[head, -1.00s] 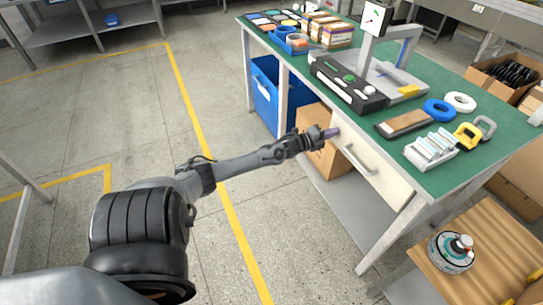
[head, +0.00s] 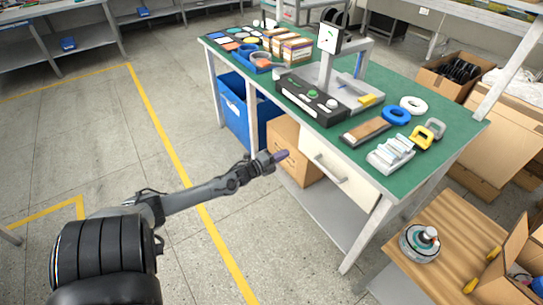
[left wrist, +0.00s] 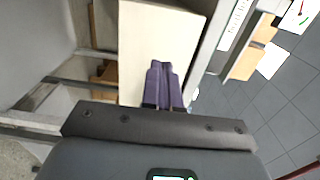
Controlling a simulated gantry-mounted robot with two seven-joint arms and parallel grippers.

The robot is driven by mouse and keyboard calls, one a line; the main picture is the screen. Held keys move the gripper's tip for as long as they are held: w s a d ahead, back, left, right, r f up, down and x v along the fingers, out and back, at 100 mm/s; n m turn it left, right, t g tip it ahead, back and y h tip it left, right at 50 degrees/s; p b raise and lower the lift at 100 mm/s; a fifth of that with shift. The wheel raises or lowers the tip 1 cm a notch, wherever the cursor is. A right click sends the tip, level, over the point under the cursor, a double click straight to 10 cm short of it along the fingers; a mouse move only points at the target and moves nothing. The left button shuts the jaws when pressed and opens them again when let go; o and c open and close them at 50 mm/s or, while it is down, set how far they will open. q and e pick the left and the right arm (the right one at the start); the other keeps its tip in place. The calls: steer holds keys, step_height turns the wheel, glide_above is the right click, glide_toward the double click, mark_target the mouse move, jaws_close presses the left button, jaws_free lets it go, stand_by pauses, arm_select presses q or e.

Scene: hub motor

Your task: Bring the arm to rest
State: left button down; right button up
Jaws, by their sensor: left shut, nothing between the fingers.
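My left arm reaches in from the left in the head view. Its gripper (head: 281,156) is in the air in front of the green-topped workbench (head: 440,158), level with its drawer and below the top. In the left wrist view the purple fingers of the left gripper (left wrist: 162,68) are together, with nothing between them. The pale drawer front (left wrist: 150,30) lies behind them there; whether they touch it cannot be told. In the head view the drawer (head: 336,176) looks closed. My right gripper is not in view.
A blue bin (head: 236,112) and a cardboard box (head: 291,140) stand under the bench. A press-like fixture (head: 313,96) and a tray of pale parts (head: 391,153) are on top. A wooden table (head: 440,228) with a round hub motor (head: 419,243) is at the lower right. Floor at left is clear.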

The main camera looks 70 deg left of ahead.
arm_select(q)
steer(key=s+d+f+n+p, duration=0.1)
steer(key=s+d+p, duration=0.4)
steer(key=s, duration=0.1)
steer(key=d+r+n+g+h+p, duration=0.2)
steer(key=d+r+n+g+p, duration=0.15)
steer(key=d, duration=1.25)
steer(key=d+r+n+g+h+p, duration=0.1)
steer(key=d+r+n+g+p, duration=0.2)
steer(key=d, duration=1.4)
steer(key=s+d+r+n+g+h, duration=0.1)
steer(key=s+d+r+n+g, duration=0.2)
steer(key=s+d+r+n, duration=0.25)
steer(key=s+d+g, duration=0.2)
steer(key=s+g, duration=0.3)
steer(key=s, duration=0.3)
step_height(320, 180, up, 39)
steer(key=p, duration=3.8)
steer(key=shift+w+n, duration=0.2)
steer(key=shift+n, duration=0.1)
